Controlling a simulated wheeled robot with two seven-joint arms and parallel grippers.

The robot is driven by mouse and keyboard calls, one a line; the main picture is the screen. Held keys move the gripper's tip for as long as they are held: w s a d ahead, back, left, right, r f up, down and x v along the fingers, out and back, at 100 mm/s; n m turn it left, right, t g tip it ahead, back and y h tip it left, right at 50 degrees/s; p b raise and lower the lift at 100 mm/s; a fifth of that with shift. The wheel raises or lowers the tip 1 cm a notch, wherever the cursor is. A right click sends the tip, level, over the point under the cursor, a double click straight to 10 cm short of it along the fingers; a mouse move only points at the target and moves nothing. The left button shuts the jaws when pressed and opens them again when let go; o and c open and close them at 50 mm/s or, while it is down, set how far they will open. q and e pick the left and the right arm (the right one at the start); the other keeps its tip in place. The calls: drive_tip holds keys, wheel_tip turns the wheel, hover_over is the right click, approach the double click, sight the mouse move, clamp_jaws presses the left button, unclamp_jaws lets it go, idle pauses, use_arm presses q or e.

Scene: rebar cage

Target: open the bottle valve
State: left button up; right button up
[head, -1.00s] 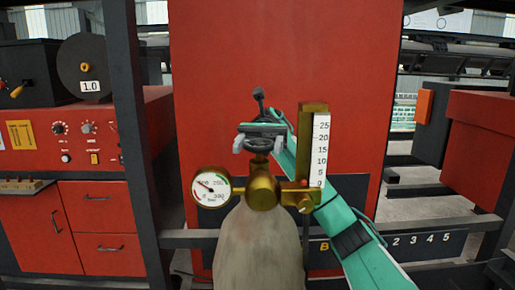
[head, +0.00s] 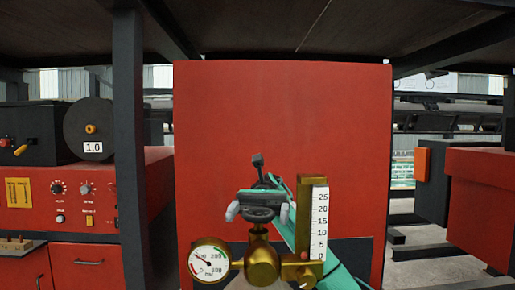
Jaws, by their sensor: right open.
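The bottle valve is a brass body (head: 262,264) at the bottom middle of the head view. A dark handwheel (head: 259,214) sits on top of its stem. A round pressure gauge (head: 209,260) is on its left, and a brass flow tube with a white scale (head: 320,222) stands on its right. My right gripper (head: 258,211) is at the handwheel, with one pale finger on each side of it. The fingers are open; I cannot tell whether they touch the wheel. The bottle below is mostly cut off by the lower edge. My left gripper is out of view.
A large red panel (head: 285,115) stands behind the valve. A dark post (head: 131,160) and a red control cabinet (head: 130,195) with knobs are at left. A red box (head: 482,205) is at right. A dark ceiling or shelf (head: 300,35) spans the top.

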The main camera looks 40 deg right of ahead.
sight(257, 215)
wheel_tip(257, 215, up, 20)
drive_tip(key=b, duration=0.3)
idle(0.5)
drive_tip(key=shift+f, duration=0.1)
idle(0.3)
